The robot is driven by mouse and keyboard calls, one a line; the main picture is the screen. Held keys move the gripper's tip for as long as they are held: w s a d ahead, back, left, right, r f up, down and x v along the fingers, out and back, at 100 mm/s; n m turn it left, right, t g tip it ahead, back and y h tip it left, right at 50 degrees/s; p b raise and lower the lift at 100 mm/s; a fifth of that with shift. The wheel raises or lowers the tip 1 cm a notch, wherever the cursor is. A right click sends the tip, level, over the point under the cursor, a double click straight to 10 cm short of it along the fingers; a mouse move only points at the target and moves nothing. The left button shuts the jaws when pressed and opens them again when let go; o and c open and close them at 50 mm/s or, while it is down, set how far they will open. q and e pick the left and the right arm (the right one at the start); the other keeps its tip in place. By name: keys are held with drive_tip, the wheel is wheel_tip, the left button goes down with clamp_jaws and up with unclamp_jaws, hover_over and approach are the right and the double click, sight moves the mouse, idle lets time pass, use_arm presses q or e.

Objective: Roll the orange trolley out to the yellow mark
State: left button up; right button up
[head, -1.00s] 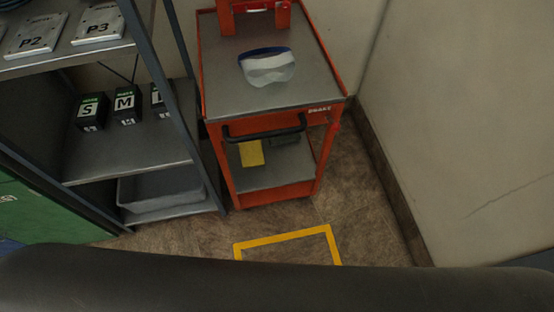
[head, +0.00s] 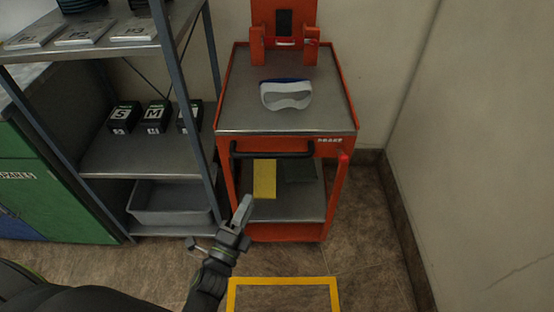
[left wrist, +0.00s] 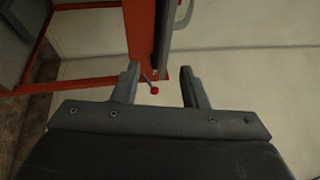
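The orange trolley (head: 325,232) stands against the back wall, between the shelf and the right wall. It has a grey top and a dark handle bar (head: 272,153) across its front. A red-tipped lever (head: 343,160) shows at its front right, below a white label that seems to read "BRAKE". The yellow mark (head: 283,281) is an outline on the floor in front, apart from the trolley. My left gripper (head: 222,226) is in front of the trolley's lower left, below the handle. In the left wrist view its fingers (left wrist: 159,82) are apart and empty, with orange parts beyond. My right gripper is not in view.
A grey metal shelf (head: 140,155) with labelled black boxes (head: 155,116) and a grey bin (head: 170,203) stands close on the trolley's left. A green cabinet (head: 75,205) is further left. A visor-like item (head: 286,94) lies on the trolley top. Floor on the right is clear.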

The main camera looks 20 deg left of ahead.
sight(272, 155)
use_arm(q)
drive_tip(key=b+x, duration=0.1)
drive_tip(key=x, duration=1.6)
drive_tip(key=shift+a, duration=0.1)
drive_tip(key=shift+c, duration=0.4)
clamp_jaws()
